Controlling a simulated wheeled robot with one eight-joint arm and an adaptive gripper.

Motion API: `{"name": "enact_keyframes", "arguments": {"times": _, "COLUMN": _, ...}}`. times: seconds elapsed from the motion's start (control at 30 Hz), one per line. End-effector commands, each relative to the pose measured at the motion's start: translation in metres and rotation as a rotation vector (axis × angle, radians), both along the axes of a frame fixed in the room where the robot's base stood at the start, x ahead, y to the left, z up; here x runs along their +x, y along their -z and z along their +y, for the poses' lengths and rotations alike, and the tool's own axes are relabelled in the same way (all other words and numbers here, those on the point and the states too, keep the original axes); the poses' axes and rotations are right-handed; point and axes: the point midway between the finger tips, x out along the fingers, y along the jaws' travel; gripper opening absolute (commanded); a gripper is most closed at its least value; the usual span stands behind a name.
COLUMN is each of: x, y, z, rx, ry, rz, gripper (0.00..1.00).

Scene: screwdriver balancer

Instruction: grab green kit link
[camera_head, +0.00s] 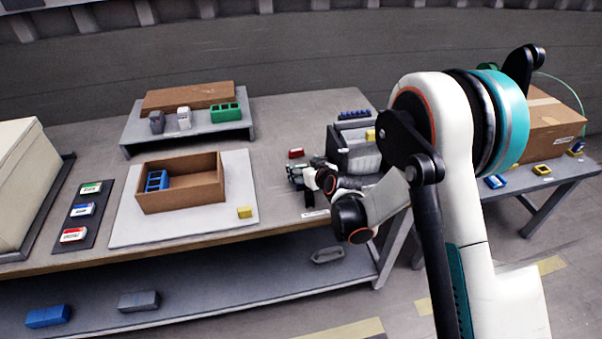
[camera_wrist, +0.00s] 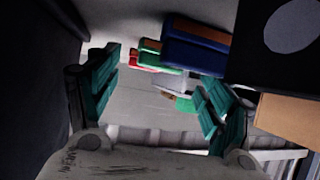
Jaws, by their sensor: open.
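My gripper (camera_head: 300,177) hangs over the right part of the workbench, left of a grey bin. In the wrist view its teal-padded fingers (camera_wrist: 160,78) stand apart with nothing held between them. A green piece (camera_wrist: 182,102) shows beyond the fingers, close to the right finger, partly hidden by it. Another green piece (camera_wrist: 150,48) sits between blue and red ones farther off. In the head view a green block (camera_head: 226,113) stands on the grey riser, and a green-labelled piece (camera_head: 91,188) lies on a dark strip. I cannot tell which green piece is the kit link.
An open brown box (camera_head: 180,203) holding a blue piece stands on a pale board. The grey bin (camera_head: 358,158) is beside my gripper, with a small red piece (camera_head: 296,153) behind the gripper. A cardboard box (camera_head: 550,122) sits on the side table. Bench surface between board and gripper is clear.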

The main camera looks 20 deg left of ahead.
Motion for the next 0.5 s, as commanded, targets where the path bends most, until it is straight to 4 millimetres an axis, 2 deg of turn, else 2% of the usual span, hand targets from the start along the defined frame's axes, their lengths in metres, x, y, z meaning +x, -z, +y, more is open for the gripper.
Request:
{"name": "enact_keyframes", "arguments": {"times": 0.1, "x": 0.0099, "y": 0.0098, "z": 0.0093, "rx": -0.001, "ry": 0.0, "rz": -0.001, "gripper": 0.73}}
{"name": "enact_keyframes", "arguments": {"times": 0.33, "x": 0.0118, "y": 0.0087, "z": 0.0111, "rx": 0.0, "ry": 0.0, "rz": 0.0, "gripper": 0.73}}
{"name": "enact_keyframes", "arguments": {"times": 0.37, "x": 0.0118, "y": 0.0087, "z": 0.0109, "rx": 0.0, "ry": 0.0, "rz": 0.0, "gripper": 0.71}}
{"name": "enact_keyframes", "arguments": {"times": 0.5, "x": 0.0118, "y": 0.0086, "z": 0.0108, "rx": 0.0, "ry": 0.0, "rz": 0.0, "gripper": 0.39}}
